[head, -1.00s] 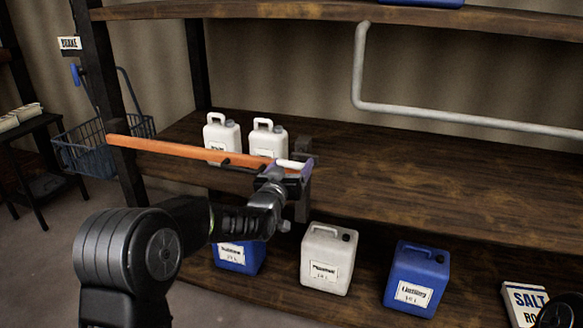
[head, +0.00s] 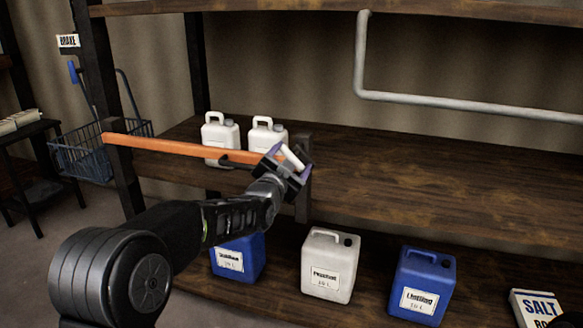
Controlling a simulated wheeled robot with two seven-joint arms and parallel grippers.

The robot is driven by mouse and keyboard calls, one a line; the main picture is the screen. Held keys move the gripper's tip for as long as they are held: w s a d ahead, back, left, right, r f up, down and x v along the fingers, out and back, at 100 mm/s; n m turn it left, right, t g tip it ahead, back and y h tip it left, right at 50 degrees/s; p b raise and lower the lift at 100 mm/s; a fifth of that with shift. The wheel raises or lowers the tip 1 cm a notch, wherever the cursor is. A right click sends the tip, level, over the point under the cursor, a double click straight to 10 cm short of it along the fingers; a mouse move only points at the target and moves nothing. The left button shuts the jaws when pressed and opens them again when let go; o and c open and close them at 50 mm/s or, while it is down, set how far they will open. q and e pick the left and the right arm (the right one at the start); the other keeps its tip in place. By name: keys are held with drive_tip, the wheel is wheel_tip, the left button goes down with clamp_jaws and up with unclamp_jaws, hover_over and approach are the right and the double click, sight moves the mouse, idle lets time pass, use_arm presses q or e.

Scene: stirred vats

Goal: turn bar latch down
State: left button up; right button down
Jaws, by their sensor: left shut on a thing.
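An orange bar (head: 185,148) runs across the front of the shelf, from the left post to a short dark post (head: 303,190) on the right. At its right end is the latch with a pale handle (head: 292,156), which slants down to the right. My left gripper (head: 290,162) is shut on this latch handle, its jaws tilted with it. The gripper and wrist hide much of the latch and of the bar's right end. My right gripper does not show.
Two white jugs (head: 219,138) stand behind the bar. Blue and white canisters (head: 328,266) and a salt box (head: 537,306) are on the lower shelf. A grey pipe (head: 440,100) runs above. The middle shelf's right part (head: 440,185) is clear.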

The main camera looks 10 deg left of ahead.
use_arm(q)
drive_tip(key=m+b, duration=0.2)
drive_tip(key=m, duration=0.2)
drive_tip(key=shift+f+m, duration=0.1)
drive_tip(key=shift+m, duration=0.2)
drive_tip(key=m+b, duration=0.2)
drive_tip(key=m, duration=0.2)
drive_tip(key=shift+m, duration=0.3)
drive_tip(key=o, duration=1.3)
